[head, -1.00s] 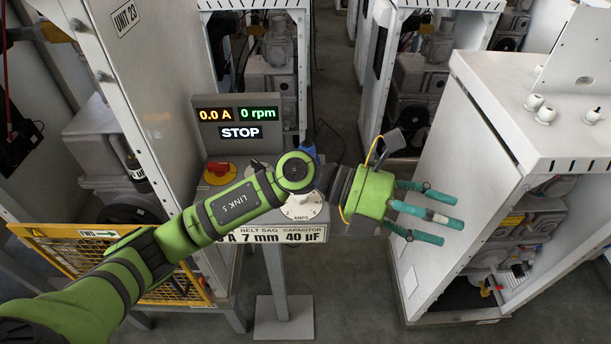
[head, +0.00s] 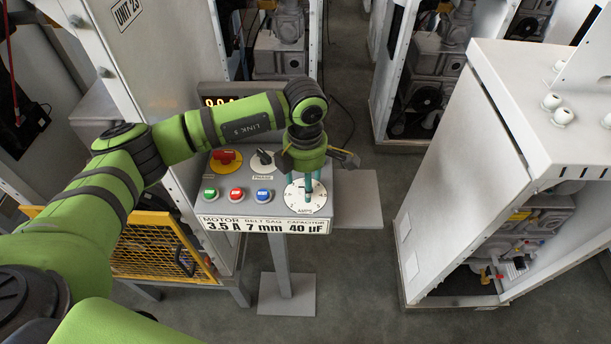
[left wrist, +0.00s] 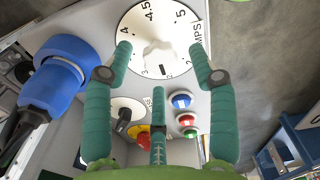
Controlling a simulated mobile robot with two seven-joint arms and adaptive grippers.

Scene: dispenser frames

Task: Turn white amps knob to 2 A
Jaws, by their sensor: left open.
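The white amps knob (left wrist: 157,58) sits in the middle of a round white dial (head: 318,200) at the right of the control panel. In the left wrist view the dial (left wrist: 140,20) shows 4, 4.5 and 5; a dark mark is on the knob's near side, and I cannot tell its exact reading. My left gripper (head: 305,194) points down over the dial. In the left wrist view the gripper (left wrist: 161,53) is open, with one finger on each side of the knob and a visible gap. A third finger shows below. My right gripper is not in view.
Green (head: 209,194), red (head: 237,194) and blue (head: 264,196) buttons, a red switch (head: 224,156) and a phase knob (head: 261,158) share the panel. A blue connector (left wrist: 55,72) is beside the dial. A label (head: 250,226) reads 3.5 A.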

